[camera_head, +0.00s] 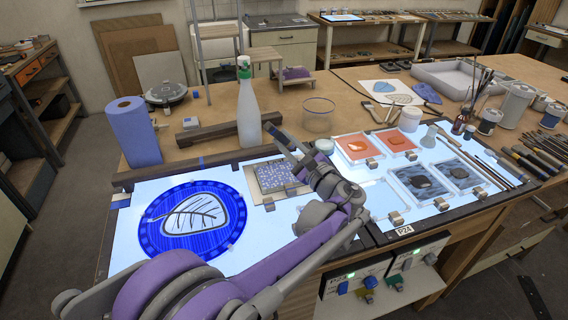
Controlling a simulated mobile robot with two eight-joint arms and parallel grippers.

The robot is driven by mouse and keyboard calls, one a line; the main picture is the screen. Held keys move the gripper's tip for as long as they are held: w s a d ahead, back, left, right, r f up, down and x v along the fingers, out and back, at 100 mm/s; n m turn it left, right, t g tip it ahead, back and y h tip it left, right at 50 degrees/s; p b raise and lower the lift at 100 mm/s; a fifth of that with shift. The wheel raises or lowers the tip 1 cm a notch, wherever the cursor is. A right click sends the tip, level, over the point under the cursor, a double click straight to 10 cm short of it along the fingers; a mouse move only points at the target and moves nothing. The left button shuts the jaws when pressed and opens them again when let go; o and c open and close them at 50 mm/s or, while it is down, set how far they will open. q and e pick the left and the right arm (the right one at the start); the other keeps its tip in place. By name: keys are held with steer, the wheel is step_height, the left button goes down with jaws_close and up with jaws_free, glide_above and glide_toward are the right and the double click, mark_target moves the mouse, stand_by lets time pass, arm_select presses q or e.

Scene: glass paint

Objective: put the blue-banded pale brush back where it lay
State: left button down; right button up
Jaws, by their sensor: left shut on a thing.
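My left gripper (291,146) hangs above the light table, just right of the speckled blue-violet glass sample (279,176). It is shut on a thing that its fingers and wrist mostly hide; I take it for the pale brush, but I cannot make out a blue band. Several long brushes or tools (472,158) lie side by side along the right part of the light table (262,228). My right gripper is not in view.
A white spray bottle (249,112) and a clear jar (319,115) stand behind my gripper. A blue round glass panel (193,219) lies at left. Framed orange and grey samples (360,147) fill the right part. A dark wooden bar (205,131) lies behind the light table.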

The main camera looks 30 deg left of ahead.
arm_select(q)
step_height(320, 180, up, 10)
steer(key=p, duration=0.6)
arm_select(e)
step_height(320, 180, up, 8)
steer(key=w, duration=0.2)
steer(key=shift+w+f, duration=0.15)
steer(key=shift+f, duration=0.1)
